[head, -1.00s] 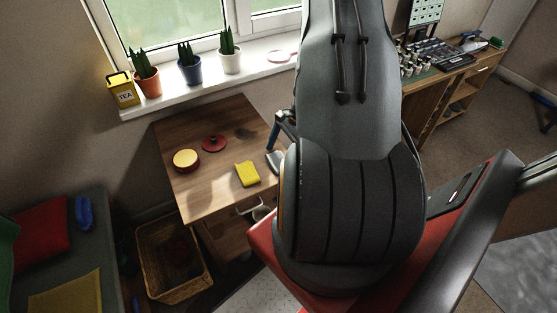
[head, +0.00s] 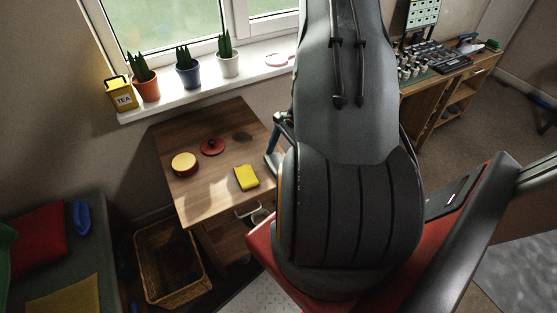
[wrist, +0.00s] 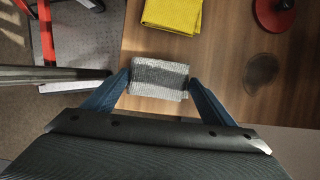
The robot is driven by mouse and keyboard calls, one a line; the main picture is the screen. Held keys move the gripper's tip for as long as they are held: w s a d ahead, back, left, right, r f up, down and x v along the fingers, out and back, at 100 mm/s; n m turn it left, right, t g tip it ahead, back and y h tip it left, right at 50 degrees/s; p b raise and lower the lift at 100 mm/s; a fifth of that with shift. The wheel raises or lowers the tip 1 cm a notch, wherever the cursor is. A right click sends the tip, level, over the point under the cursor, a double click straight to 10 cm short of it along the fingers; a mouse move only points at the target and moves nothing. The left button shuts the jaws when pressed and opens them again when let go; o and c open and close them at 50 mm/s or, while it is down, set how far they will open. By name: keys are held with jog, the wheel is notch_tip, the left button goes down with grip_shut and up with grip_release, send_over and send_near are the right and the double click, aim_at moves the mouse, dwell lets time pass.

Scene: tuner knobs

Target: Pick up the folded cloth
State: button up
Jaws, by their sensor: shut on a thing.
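A grey, knitted-looking folded cloth (wrist: 160,74) sits between the two blue fingers of my gripper (wrist: 159,82) in the wrist view. The fingers press on its left and right sides, so my gripper is shut on it. Wood tabletop shows around the cloth; I cannot tell how far it is above the table. In the head view my arm hides most of the gripper, and only a blue finger and a little grey show at the table's right edge.
The wooden table (head: 205,200) also bears a yellow folded piece (head: 246,177), a red-and-yellow round tin (head: 184,163) and a red knobbed lid (head: 212,146). A dark round mark lies near the lid. Potted plants line the windowsill. A wicker basket (head: 150,290) stands on the floor.

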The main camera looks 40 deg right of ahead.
aim_at(279, 159)
notch_tip(279, 159, up, 9)
jog(key=b, duration=0.1)
jog(key=shift+b, duration=0.35)
jog(key=shift+r, duration=0.1)
